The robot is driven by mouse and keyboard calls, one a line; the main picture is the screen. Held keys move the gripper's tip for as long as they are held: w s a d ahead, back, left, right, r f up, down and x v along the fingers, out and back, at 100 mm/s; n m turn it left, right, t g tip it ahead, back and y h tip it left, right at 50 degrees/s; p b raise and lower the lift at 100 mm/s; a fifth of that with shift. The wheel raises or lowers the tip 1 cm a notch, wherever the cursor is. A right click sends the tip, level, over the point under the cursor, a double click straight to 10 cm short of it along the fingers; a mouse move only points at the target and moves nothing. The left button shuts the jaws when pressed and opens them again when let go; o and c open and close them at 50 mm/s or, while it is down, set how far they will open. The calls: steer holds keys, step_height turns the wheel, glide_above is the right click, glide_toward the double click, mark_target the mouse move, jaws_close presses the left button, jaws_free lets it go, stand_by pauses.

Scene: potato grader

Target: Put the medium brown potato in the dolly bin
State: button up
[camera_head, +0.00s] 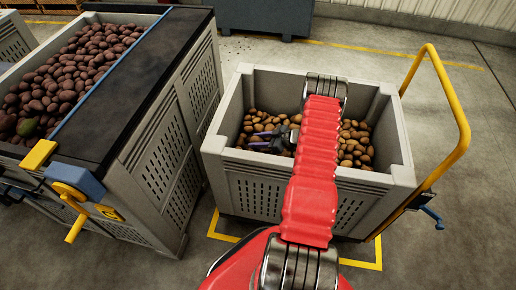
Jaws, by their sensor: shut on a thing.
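The dolly bin (228,148) is a grey slatted crate in the middle, with several brown potatoes (352,138) lying in it. My red arm reaches over its front wall. My gripper (262,143), dark with purplish parts, is inside the bin's opening on the left, low over the potatoes. It is shut on a brown potato, which I cannot clearly tell from the potatoes around and below it. The arm hides the middle of the bin.
A yellow handle (463,130) rises at the bin's right side. On the left stands a grader with a dark belt edge (135,85) and many dark reddish potatoes (75,75). A dark container (262,15) stands behind. Yellow lines mark the floor around the bin.

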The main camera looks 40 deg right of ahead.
steer(key=shift+f, duration=0.35)
steer(key=shift+f, duration=2.1)
steer(key=shift+f, duration=0.6)
steer(key=o, duration=1.2)
steer(key=shift+s+f, duration=0.1)
steer(key=shift+r, duration=0.4)
steer(key=v, duration=1.2)
steer(key=shift+r, duration=0.3)
